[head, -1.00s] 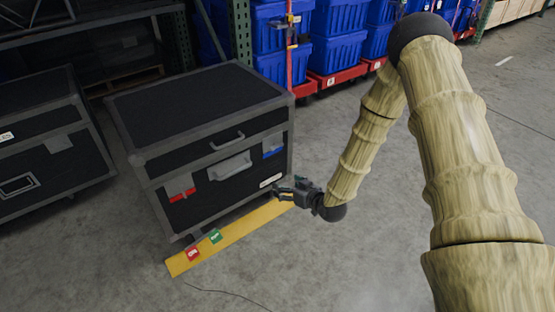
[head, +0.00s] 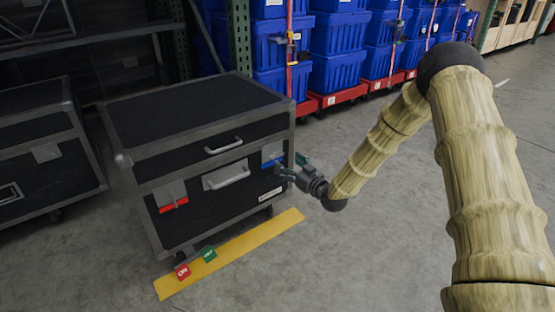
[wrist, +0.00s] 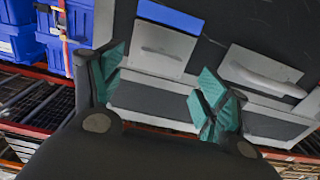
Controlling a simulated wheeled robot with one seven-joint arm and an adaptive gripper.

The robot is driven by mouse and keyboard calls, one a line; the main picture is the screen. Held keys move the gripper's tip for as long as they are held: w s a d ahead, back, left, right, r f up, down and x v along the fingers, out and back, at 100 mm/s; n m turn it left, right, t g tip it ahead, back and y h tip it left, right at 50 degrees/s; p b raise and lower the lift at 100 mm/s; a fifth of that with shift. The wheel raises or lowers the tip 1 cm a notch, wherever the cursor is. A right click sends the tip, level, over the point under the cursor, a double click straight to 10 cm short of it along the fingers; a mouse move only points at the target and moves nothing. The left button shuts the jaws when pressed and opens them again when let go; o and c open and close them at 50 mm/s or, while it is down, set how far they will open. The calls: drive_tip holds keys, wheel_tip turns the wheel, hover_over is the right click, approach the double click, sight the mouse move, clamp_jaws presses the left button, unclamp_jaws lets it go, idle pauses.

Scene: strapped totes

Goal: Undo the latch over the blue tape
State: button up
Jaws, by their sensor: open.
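The black case (head: 190,110) with grey edges stands on the floor. On the right of its front is a grey latch (head: 271,150) with blue tape (head: 276,161) at its lower end. My gripper (head: 288,167) is at that latch, close to the case's right front corner. In the wrist view the latch plate (wrist: 163,48) and the blue tape (wrist: 171,17) lie ahead of and between my open teal fingertips (wrist: 160,75). The jaws are empty. I cannot tell whether a fingertip touches the case.
Another latch (head: 171,190) with red tape (head: 173,206) is on the front's left. A pull handle (head: 226,175) sits between the latches. A yellow floor strip (head: 235,250) carries red and green labels. Another case (head: 45,150) stands left; blue totes (head: 335,70) stand behind.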

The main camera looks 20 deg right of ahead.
sight(279, 156)
drive_tip(key=shift+b+x, duration=1.25)
drive_tip(key=shift+x, duration=2.35)
drive_tip(key=shift+f, duration=0.1)
drive_tip(key=shift+c, duration=0.4)
drive_tip(key=c, duration=1)
